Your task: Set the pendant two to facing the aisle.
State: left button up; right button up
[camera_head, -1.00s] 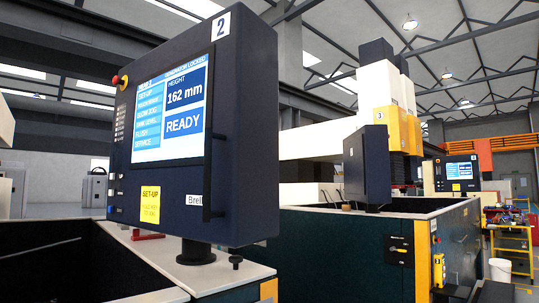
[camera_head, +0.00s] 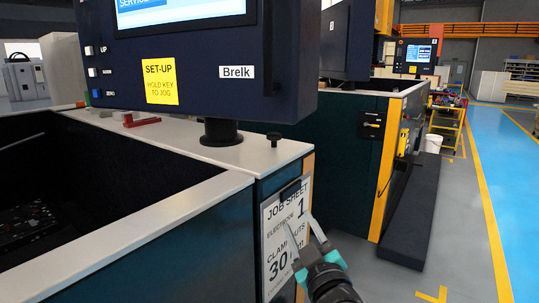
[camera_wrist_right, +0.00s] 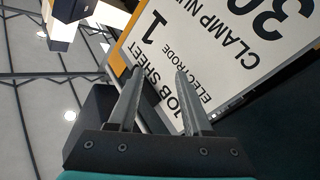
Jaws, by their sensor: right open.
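Pendant two (camera_head: 215,60), a dark blue control box, fills the upper middle of the head view, its top cut off. It stands on a short black post (camera_head: 221,132) on the pale tank rim. Its face, with part of a lit screen (camera_head: 185,8) and a yellow SET-UP label (camera_head: 160,81), points towards me; the blue aisle lies off to the right. A dark bar handle (camera_head: 270,50) runs along its right side. My right gripper (camera_head: 301,224) is open and empty, below and right of the pendant, in front of a job sheet. The right wrist view also shows the open fingers (camera_wrist_right: 157,72).
The job sheet (camera_head: 278,255) hangs on the tank's end face and also fills the upper right wrist view (camera_wrist_right: 225,50). A black knob (camera_head: 274,138) stands on the rim beside the post. A second machine (camera_head: 345,140) stands behind. The aisle (camera_head: 500,160) is clear.

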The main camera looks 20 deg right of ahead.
jog(key=s+a+r+n+t+y, duration=0.2)
jog(key=s+r+n+y, duration=0.15)
jog(key=r, duration=0.55)
jog(key=s+a+r+n+t+y, duration=0.2)
jog(key=r+n+y, duration=0.25)
jog(key=r, duration=0.45)
jog(key=s+a+r+n+t+y, duration=0.2)
jog(key=s+r+n+y, duration=0.15)
jog(key=r, duration=0.55)
jog(key=s+a+r+n+g+y, duration=0.3)
jog(key=s+a+n+g+y, duration=0.25)
jog(key=n+g, duration=0.65)
jog(key=s+a+r+n+g+y, duration=0.35)
jog(key=a+n+g+y, duration=0.45)
jog(key=n, duration=0.9)
jog(key=m+t+h, duration=0.7)
jog(key=t+h, duration=0.5)
jog(key=h, duration=0.7)
send_near(270, 12)
pick_arm(q)
jog(key=r+p, duration=0.4)
jog(key=shift+a+r, duration=0.25)
jog(key=shift+a, duration=0.05)
pick_arm(e)
jog(key=x, duration=1)
jog(key=shift+w, duration=0.4)
jog(key=shift+c, duration=0.4)
